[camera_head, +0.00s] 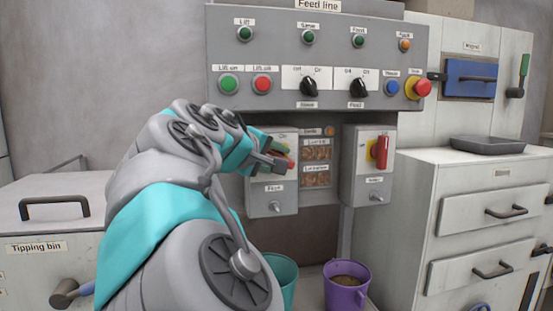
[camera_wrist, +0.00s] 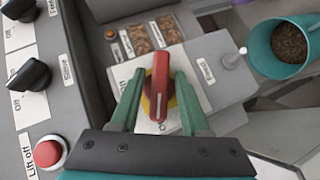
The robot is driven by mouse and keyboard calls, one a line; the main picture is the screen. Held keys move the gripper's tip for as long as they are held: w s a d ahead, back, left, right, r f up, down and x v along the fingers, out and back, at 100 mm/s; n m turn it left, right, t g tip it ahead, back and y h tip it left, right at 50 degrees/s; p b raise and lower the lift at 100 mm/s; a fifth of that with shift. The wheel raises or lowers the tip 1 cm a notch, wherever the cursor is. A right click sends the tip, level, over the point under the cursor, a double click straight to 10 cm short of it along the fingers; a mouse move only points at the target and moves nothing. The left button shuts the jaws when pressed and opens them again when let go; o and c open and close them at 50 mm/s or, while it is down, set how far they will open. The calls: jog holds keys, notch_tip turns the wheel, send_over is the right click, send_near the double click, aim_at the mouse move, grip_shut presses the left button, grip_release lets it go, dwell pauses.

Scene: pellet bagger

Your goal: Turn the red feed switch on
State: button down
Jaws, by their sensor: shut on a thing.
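The left switch box (camera_head: 270,205) under the main panel carries a red rotary handle (camera_wrist: 160,88) on a yellow base. My gripper (camera_head: 284,162) is at this box and hides most of the handle in the head view. In the wrist view the two green fingers of my gripper (camera_wrist: 158,100) stand on either side of the handle, shut on it. The handle lies about crosswise to the box's upright direction. A second red handle (camera_head: 382,153) on the right box (camera_head: 367,190) stands upright.
The Feed line panel (camera_head: 270,55) with buttons and black knobs hangs just above; its red Lift off button (camera_wrist: 48,153) is near my gripper. A purple bucket (camera_head: 345,294) and a teal bucket (camera_wrist: 273,52) stand below. Drawers (camera_head: 487,211) are at the right.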

jog(key=m+g+y, duration=0.1)
jog(key=y, duration=0.1)
jog(key=m+g+y, duration=0.1)
jog(key=m+y, duration=0.1)
jog(key=shift+r+g, duration=0.1)
jog(key=shift+g, duration=0.2)
jog(key=m+g+y, duration=0.1)
jog(key=y, duration=0.1)
jog(key=m+y, duration=0.1)
jog(key=y, duration=0.1)
jog(key=shift+r+m+g+y, duration=0.1)
jog(key=shift+m+g+y, duration=0.3)
dwell(0.4)
jog(key=c, duration=0.7)
grip_release()
jog(key=v, duration=0.7)
jog(key=shift+s+d+r, duration=0.2)
jog(key=shift+s, duration=0.1)
